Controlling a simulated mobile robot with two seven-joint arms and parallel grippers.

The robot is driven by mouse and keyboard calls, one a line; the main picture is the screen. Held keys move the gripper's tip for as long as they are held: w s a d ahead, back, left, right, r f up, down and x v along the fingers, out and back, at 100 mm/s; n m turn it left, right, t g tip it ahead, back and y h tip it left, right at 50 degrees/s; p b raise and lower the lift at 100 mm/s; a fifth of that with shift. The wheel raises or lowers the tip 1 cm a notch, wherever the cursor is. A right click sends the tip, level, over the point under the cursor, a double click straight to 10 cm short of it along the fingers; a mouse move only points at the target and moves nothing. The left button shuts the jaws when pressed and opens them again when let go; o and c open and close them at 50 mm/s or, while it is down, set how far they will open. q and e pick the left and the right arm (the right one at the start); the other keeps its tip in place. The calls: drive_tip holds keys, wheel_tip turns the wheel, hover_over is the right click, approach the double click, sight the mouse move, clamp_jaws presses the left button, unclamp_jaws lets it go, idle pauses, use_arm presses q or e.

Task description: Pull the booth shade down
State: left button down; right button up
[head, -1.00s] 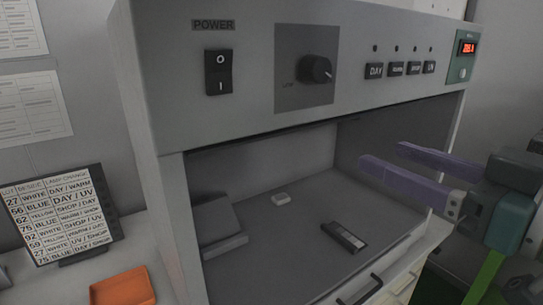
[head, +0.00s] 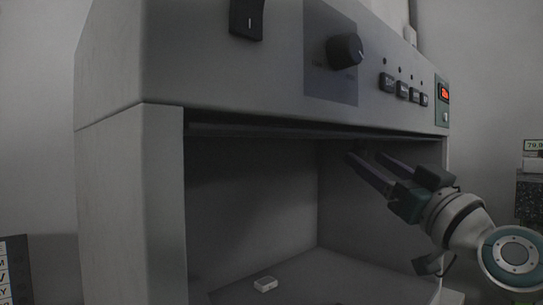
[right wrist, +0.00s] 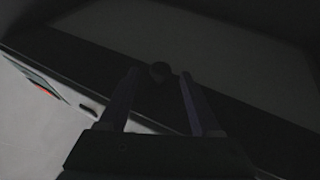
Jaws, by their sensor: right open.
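The booth (head: 130,190) is a grey box with an open front. A thin dark edge (head: 260,131) runs along the top of its opening; it looks like the bottom of the raised shade. My right gripper (head: 366,157) reaches into the upper right of the opening, just below that edge. Its purple fingers are apart. In the right wrist view a dark round knob (right wrist: 160,72) shows between the fingertips of this gripper (right wrist: 160,76); whether they touch it I cannot tell. My left gripper is out of view.
A small white block (head: 265,284) lies on the booth floor. The booth interior is otherwise mostly clear. A sign board (head: 14,268) stands at the lower left.

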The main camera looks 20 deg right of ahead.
sight(358, 154)
drive_tip(key=shift+x, duration=2.05)
clamp_jaws()
